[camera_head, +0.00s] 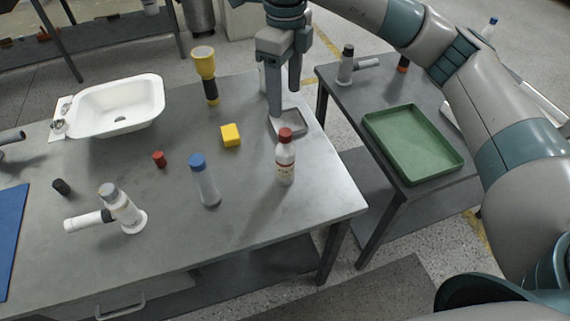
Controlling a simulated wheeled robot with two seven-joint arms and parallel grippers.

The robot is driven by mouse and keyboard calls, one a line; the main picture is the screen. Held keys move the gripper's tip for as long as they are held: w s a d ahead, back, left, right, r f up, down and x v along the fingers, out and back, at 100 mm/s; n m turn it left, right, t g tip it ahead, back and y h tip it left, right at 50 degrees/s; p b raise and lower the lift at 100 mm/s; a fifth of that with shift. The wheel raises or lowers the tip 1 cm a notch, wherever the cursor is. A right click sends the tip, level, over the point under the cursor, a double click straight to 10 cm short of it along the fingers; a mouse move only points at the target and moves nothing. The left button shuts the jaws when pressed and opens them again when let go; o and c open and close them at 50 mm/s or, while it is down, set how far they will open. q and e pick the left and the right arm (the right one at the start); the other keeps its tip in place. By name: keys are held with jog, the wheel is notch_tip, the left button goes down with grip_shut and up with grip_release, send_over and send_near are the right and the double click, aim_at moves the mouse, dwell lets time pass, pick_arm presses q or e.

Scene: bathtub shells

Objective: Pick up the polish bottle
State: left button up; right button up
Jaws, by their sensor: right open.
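A white bottle with a red cap and a printed label (285,160) stands upright near the right end of the grey workbench. A clear bottle with a blue cap (205,182) stands upright left of it. I cannot read either label, so I cannot tell for sure which is the polish bottle. My right gripper (282,105) is open, pointing down over a small shallow grey tray (291,125), beyond the red-capped bottle and apart from it. A pale object behind the gripper is mostly hidden. My left gripper is out of view.
On the workbench (240,240) are a white tub shell (150,97), a yellow-and-black flashlight (205,72), a yellow block (231,135), a red cap (159,159) and a white tool (121,211). A side table at right holds a green tray (412,145).

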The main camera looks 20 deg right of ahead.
jog(key=p, duration=0.2)
send_over(286, 132)
notch_tip(286, 132, down, 5)
jog(key=shift+s+a+f, duration=0.1)
jog(key=shift+s, duration=0.05)
notch_tip(286, 132, down, 5)
jog(key=shift+p, duration=0.9)
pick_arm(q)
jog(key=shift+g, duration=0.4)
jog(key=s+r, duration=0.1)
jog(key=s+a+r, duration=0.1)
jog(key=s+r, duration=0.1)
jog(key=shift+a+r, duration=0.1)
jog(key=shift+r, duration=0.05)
pick_arm(e)
jog(key=shift+f, duration=0.45)
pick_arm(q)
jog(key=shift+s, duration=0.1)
pick_arm(e)
jog(key=shift+f+p, duration=0.15)
jog(key=shift+p, duration=0.15)
jog(key=shift+f+p, duration=0.65)
jog(key=shift+p, duration=0.05)
jog(key=shift+w+f+p, duration=0.25)
jog(key=shift+f+p, duration=0.3)
jog(key=shift+f, duration=1.25)
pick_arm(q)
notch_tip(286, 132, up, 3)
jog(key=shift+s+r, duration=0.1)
